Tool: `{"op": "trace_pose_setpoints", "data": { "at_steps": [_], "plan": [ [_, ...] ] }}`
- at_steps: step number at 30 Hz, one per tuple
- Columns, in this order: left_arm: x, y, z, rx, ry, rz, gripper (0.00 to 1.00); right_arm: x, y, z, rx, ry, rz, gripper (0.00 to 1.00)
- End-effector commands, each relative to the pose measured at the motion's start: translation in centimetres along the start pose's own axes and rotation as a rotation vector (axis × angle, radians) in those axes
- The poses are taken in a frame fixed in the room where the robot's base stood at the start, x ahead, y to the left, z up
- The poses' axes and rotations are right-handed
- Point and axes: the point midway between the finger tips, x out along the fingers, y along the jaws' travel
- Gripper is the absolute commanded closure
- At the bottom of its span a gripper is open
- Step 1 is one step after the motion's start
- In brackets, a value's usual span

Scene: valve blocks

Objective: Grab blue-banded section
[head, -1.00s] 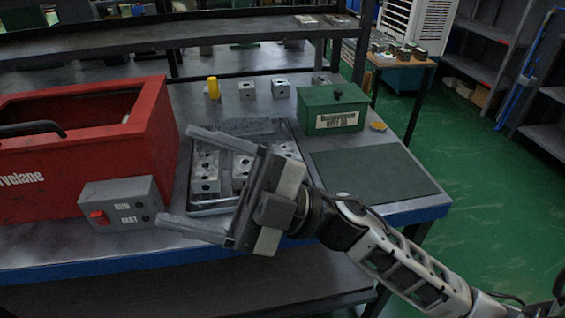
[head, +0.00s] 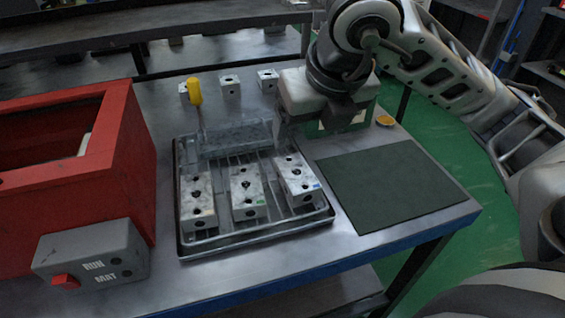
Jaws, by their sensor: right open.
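The middle section (head: 245,190) has a green mark. On the left section (head: 197,200) I can make out no coloured band. My right gripper (head: 312,128) is open and points down over the tray's far right corner, beyond the blue-banded section and apart from it. Its fingertips are partly hard to make out. My left gripper is out of view.
A red open-topped box (head: 125,160) and a grey switch box (head: 92,255) stand at the left. A yellow-handled tool (head: 195,92) and small grey blocks (head: 230,86) are behind the tray. A dark green mat (head: 390,185) lies bare at the right.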

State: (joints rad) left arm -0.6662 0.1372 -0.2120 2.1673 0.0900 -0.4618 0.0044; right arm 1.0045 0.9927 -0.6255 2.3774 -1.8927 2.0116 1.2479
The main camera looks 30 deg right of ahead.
Motion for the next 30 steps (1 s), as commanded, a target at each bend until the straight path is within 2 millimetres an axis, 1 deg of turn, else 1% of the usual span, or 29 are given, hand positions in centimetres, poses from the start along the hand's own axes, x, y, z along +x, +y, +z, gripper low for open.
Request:
{"op": "trace_pose_setpoints", "data": {
  "at_steps": [1, 3, 6, 9, 12, 15, 20, 23, 27, 30],
  "plan": [
    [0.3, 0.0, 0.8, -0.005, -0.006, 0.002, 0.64, 1.3, 0.1, -0.3, -0.001, 0.008, 0.001, 0.22],
    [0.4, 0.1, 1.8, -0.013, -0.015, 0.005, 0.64, 2.8, 0.0, -0.4, 0.001, 0.01, 0.0, 0.22],
    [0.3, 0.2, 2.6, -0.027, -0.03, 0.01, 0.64, 4.9, 0.0, -0.4, 0.0, 0.011, 0.0, 0.22],
    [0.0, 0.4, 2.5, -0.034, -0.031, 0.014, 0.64, 6.8, 0.0, -0.3, 0.0, 0.01, -0.001, 0.22],
    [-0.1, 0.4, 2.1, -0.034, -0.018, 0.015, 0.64, 8.5, 0.0, -0.2, -0.001, 0.009, 0.0, 0.22],
    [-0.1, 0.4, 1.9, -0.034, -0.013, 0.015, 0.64, 9.6, 0.0, -0.2, -0.001, 0.007, 0.001, 0.22],
    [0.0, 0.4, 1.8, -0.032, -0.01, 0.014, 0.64, 10.4, 0.0, -0.2, -0.002, 0.006, 0.001, 0.22],
    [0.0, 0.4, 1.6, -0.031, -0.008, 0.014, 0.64, 11.7, -0.1, -0.3, -0.002, 0.009, 0.0, 0.22],
    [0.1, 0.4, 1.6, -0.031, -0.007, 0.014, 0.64, 13.9, -0.2, -0.3, -0.002, 0.009, 0.001, 0.22],
    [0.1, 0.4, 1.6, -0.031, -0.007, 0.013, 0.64, 14.9, -0.1, -0.3, -0.002, 0.007, 0.003, 0.22]
  ]
}}
